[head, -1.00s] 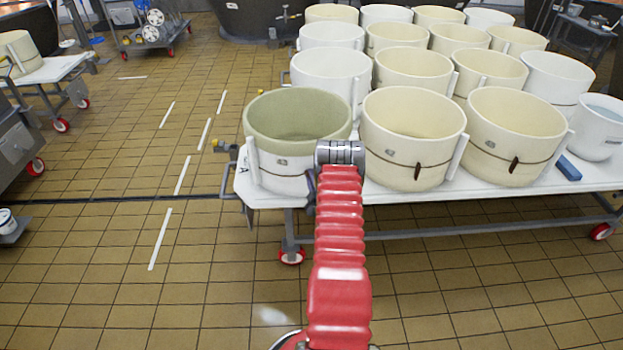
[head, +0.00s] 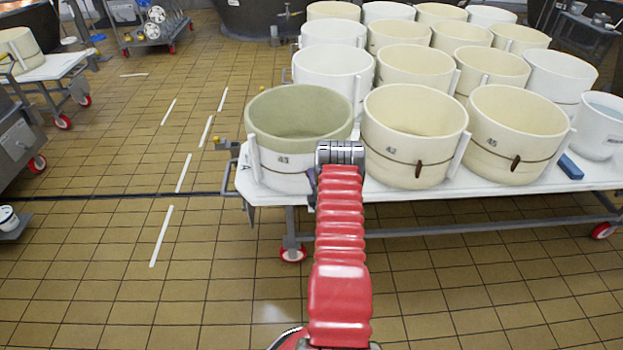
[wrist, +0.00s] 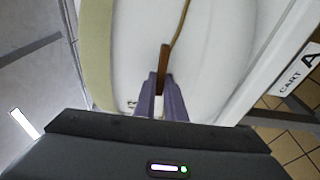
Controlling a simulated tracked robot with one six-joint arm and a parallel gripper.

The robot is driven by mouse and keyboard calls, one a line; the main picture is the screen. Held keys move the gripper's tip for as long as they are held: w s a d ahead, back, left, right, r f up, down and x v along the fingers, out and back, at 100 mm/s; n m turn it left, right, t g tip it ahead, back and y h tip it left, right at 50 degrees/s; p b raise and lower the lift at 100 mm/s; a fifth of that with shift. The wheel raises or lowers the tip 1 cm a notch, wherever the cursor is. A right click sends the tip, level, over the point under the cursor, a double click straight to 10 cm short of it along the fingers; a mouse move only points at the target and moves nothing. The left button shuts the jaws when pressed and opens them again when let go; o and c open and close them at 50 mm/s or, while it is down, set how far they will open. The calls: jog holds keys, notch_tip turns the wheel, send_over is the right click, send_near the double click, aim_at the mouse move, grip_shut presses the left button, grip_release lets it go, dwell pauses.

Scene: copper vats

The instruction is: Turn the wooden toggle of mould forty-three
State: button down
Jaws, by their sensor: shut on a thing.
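Mould forty-three (head: 285,150) is a round tub with a green-grey upper band and a white lower part. It stands at the front left corner of the white cart top, with "43" on its front. In the wrist view its white wall (wrist: 210,60) fills the upper middle. My gripper (wrist: 161,84) has purple fingers, closed on the brown wooden toggle (wrist: 163,60), whose far end sticks out beyond the tips. A brown cord runs from the toggle along the wall. In the head view my wrist hides the toggle.
Mould 42 (head: 414,140) stands close on the right, then mould 45 (head: 515,140), each with a cord and toggle. More tubs stand in rows behind. A blue block (head: 571,167) lies on the cart top (head: 455,195). The tiled floor on the left is mostly clear.

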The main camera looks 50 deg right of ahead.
jog(key=shift+a+f, duration=0.15)
jog(key=shift+a, duration=0.05)
jog(key=c, duration=2.1)
grip_release()
jog(key=shift+o, duration=1.4)
jog(key=shift+d, duration=0.1)
jog(key=v, duration=1.3)
jog(key=shift+s+a, duration=0.2)
jog(key=shift+s, duration=0.1)
